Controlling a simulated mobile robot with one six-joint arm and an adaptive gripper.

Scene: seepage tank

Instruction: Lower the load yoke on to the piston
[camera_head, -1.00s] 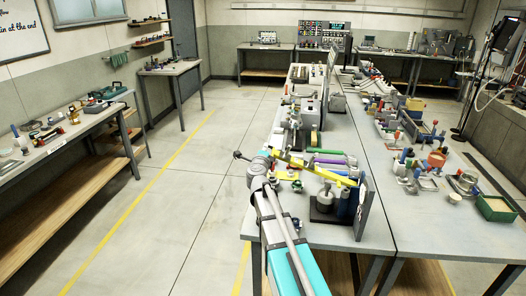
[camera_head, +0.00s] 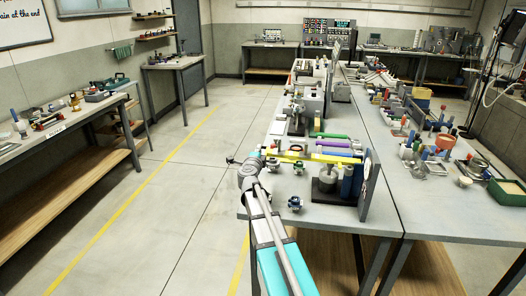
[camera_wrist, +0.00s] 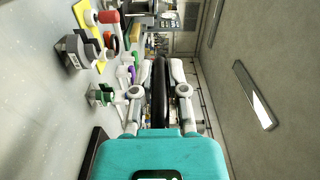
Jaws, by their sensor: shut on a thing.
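A yellow bar (camera_head: 322,158), which looks like the load yoke, runs nearly level in the head view. Its right end is by the blue post (camera_head: 347,182) and dark upright plate (camera_head: 369,185). A grey cylinder (camera_head: 327,181) with a thin top stem, seemingly the piston, stands below the bar; I cannot tell whether they touch. My gripper (camera_wrist: 160,90) is shut on a dark rounded grip (camera_wrist: 160,100) in the wrist view. In the head view my gripper is small and partly hidden at the bar's left end, so the join between grip and bar is unclear.
Small fittings (camera_head: 295,203) stand on the grey bench (camera_head: 290,218) near its front edge. Purple (camera_head: 333,144) and green (camera_head: 330,135) bars lie behind the yellow one. The neighbouring bench on the right is crowded. The floor (camera_head: 190,190) at the left is clear.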

